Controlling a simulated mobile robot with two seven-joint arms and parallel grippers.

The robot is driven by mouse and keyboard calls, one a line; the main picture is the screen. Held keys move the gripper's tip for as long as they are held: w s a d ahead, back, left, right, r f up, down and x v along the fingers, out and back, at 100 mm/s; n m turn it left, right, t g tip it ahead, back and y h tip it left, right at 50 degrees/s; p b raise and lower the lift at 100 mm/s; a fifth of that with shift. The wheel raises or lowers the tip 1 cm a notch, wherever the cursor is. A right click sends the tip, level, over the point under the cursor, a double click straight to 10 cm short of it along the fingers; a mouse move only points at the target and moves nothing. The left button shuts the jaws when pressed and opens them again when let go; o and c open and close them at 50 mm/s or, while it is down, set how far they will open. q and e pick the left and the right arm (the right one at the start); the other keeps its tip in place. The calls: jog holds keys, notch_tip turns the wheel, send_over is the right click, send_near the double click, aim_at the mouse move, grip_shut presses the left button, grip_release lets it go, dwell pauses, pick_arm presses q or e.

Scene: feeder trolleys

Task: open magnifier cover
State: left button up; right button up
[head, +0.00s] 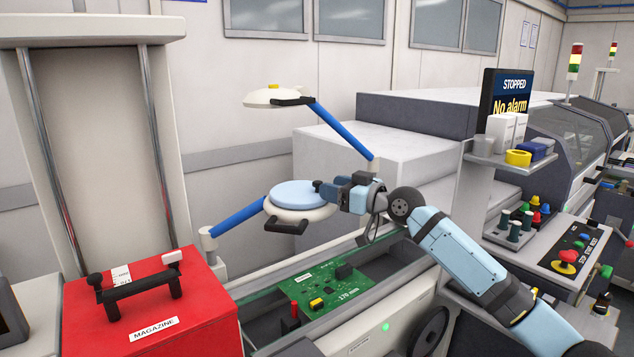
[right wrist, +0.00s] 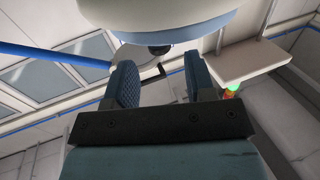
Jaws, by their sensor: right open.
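The magnifier (head: 290,212) has a cream round head on a blue arm, with a black handle at its front. Its light-blue round cover (head: 293,193) lies flat over the lens, shut. A small dark knob (head: 318,186) sits at the cover's right edge. My right gripper (head: 330,190) is at that edge, close to the knob. In the right wrist view, my open gripper (right wrist: 160,75) has nothing between its fingers; the knob (right wrist: 158,49) shows just beyond the gap, under the pale blue cover (right wrist: 180,28). I cannot tell if they touch. My left gripper is not in view.
A second cream lamp head (head: 268,97) hangs above and behind on a blue arm. A green circuit board (head: 325,287) lies in the conveyor below. A red magazine box (head: 150,312) stands at the left. A shelf (head: 510,156) with small items is at the right.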

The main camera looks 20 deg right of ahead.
aim_at(318, 181)
jog(key=x, duration=0.5)
grip_shut()
